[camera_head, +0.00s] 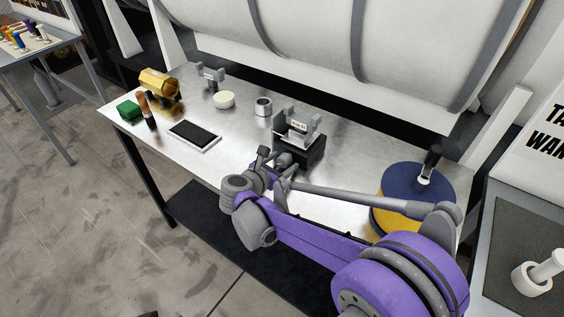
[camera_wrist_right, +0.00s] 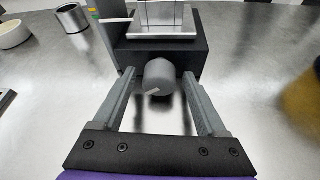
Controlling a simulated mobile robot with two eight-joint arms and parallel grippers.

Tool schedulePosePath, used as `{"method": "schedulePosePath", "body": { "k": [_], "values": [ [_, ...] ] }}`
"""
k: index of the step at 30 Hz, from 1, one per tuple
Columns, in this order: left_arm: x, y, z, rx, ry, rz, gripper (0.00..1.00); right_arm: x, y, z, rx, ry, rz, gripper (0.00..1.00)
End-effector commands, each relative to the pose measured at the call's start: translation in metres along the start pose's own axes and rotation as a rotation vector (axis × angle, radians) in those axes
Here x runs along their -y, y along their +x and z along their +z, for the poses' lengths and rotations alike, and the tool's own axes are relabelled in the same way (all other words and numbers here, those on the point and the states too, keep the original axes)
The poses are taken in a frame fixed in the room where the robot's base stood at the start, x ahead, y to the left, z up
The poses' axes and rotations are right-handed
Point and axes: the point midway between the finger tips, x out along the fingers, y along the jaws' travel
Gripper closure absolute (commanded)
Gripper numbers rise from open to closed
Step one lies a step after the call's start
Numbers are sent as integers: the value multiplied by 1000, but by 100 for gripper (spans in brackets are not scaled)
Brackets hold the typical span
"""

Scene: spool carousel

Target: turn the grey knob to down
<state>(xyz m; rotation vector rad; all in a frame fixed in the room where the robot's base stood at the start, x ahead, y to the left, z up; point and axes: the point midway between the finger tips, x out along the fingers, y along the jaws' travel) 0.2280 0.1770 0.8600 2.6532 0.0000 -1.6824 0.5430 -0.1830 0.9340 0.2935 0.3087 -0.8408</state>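The grey knob (camera_wrist_right: 160,72) sits on the front face of a black box (camera_wrist_right: 213,50), which also shows in the head view (camera_head: 313,155). A short white mark on the knob's face points to the lower left in the right wrist view. My right gripper (camera_wrist_right: 158,78) is open, with one finger on each side of the knob and a visible gap to each. In the head view my right gripper (camera_head: 272,158) is at the front of the box, and I cannot make out the knob there.
A blue-and-yellow drum (camera_head: 410,180) stands at right.

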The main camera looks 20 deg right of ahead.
Motion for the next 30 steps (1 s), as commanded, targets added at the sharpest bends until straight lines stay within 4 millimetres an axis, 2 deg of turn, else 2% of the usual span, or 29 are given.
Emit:
{"method": "schedulePosePath", "body": {
  "k": [1,9,12,17,27,30],
  "values": [
    [0,0,0,0,0,0,50,0,0,0,0,0,0,37],
    [0,0,0,0,0,0,50,0,0,0,0,0,0,85],
    [0,0,0,0,0,0,50,0,0,0,0,0,0,100],
    [0,1,1,0,0,0,50,-1,0,0,-1,-33,-13,100],
    [0,9,6,4,0,0,50,-4,0,-1,-11,-391,-162,100],
    [0,10,7,4,0,0,50,-4,0,-1,-13,-445,-185,100]
  ]
}}
